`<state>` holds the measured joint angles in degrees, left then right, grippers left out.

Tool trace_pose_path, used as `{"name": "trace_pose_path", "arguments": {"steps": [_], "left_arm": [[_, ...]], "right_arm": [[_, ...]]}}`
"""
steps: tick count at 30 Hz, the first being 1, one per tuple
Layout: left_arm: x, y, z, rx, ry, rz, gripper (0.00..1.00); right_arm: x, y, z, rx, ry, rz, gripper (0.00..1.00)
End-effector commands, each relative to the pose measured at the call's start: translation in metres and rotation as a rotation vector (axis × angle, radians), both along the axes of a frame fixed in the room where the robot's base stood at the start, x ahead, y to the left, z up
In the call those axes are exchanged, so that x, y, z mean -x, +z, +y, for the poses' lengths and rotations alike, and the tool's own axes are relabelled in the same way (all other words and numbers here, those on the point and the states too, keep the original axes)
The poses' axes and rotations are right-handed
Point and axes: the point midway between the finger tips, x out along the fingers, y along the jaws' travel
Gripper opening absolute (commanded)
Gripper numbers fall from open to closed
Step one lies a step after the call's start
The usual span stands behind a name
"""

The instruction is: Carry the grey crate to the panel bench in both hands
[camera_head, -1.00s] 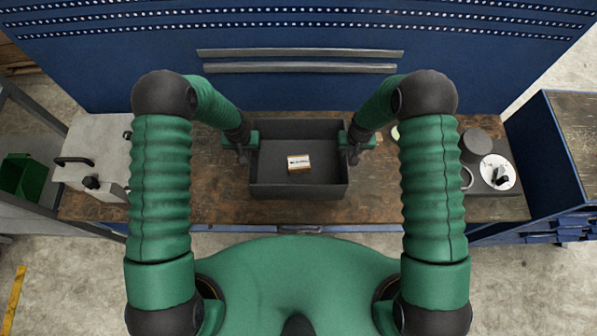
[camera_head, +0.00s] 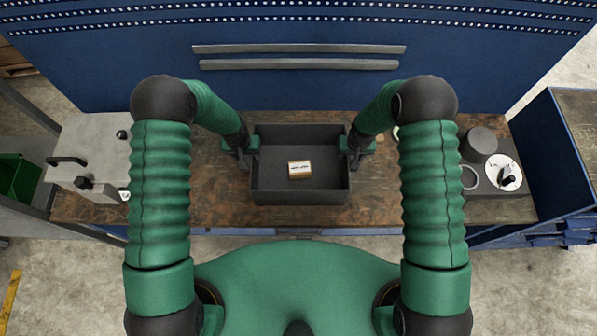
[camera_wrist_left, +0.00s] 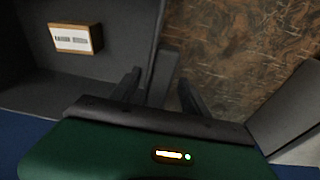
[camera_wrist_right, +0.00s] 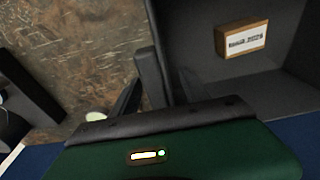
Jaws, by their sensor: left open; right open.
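The grey crate (camera_head: 300,192) is an open, dark box at the middle of a wooden bench top (camera_head: 220,206), in front of a blue perforated panel (camera_head: 300,85). A small box with a white label (camera_head: 299,169) lies inside it. My left gripper (camera_head: 244,150) is at the crate's left wall. In the left wrist view, its open fingers (camera_wrist_left: 160,92) have the wall between them, one inside and one outside. My right gripper (camera_head: 356,150) is at the right wall, open. In the right wrist view its fingers (camera_wrist_right: 153,92) likewise straddle the wall. Fingertip contact is unclear.
A light grey case (camera_head: 95,150) with dark handles stands at the bench's left. At the right are a dark device with a white dial (camera_head: 503,172) and a dark round part (camera_head: 482,141). A blue cabinet (camera_head: 560,165) is beyond. Bare bench shows beside the crate.

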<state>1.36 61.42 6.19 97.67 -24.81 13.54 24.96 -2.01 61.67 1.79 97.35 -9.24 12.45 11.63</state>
Motion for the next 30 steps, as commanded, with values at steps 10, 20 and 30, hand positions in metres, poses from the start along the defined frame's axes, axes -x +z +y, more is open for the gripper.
{"name": "trace_pose_path", "arguments": {"steps": [10, 20, 30], "left_arm": [[0.008, 0.077, 0.004, 0.003, 0.002, -0.005, 0.54], [0.015, 0.114, 0.005, 0.004, 0.0, 0.002, 0.54], [0.016, 0.114, 0.005, 0.004, 0.0, 0.001, 0.54]], "right_arm": [[0.0, 0.0, 0.001, 0.0, 0.0, 0.0, 0.54], [0.0, 0.005, 0.001, 0.0, 0.0, 0.0, 0.54], [0.011, 0.084, 0.001, 0.0, 0.0, -0.005, 0.54]]}}
